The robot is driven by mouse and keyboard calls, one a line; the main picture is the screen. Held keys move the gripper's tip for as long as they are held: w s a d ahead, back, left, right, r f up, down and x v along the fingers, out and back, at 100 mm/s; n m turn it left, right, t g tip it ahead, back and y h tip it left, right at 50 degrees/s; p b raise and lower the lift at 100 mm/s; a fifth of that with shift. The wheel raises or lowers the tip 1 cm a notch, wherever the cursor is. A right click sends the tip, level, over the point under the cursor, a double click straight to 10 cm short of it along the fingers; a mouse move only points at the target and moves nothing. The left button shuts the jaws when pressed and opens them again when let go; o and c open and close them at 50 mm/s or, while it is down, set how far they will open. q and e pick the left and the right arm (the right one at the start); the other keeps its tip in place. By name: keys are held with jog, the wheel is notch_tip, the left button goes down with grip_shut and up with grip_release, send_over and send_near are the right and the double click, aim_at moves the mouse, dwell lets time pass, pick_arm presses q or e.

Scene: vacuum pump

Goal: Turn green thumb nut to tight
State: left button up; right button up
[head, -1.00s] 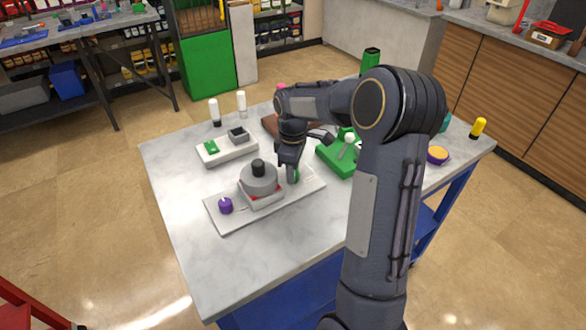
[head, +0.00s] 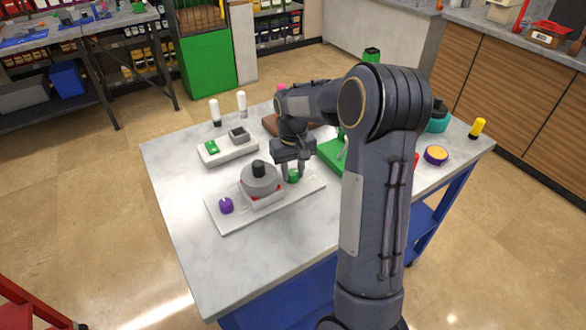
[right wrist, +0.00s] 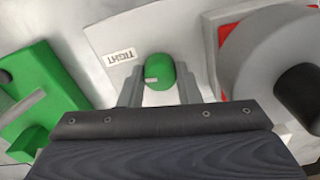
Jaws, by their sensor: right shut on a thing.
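The green thumb nut (head: 293,177) stands on the right part of the white base plate (head: 228,222), beside the grey pump body (head: 258,182) with its black top. In the right wrist view the nut (right wrist: 160,66) sits between the fingertips of my right gripper (right wrist: 160,82), which is shut on it. A small pale mark on the nut points left in that view. A label reading TIGHT (right wrist: 121,56) lies on the plate to the left of the nut. My right gripper (head: 292,173) reaches down onto the nut in the head view. My left gripper is not in view.
A purple knob (head: 226,206) is on the plate's left end. A white block with a green part (head: 228,150) stands behind the pump. A green fixture (head: 333,155) is to the right of the nut, partly behind my arm. The table's front left is clear.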

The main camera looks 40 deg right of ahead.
aim_at(293, 172)
jog(key=shift+w+r+m, duration=0.1)
jog(key=shift+m, duration=1.6)
jog(key=o, duration=1)
notch_tip(293, 172, up, 8)
jog(key=shift+f, duration=0.2)
jog(key=shift+r, duration=0.1)
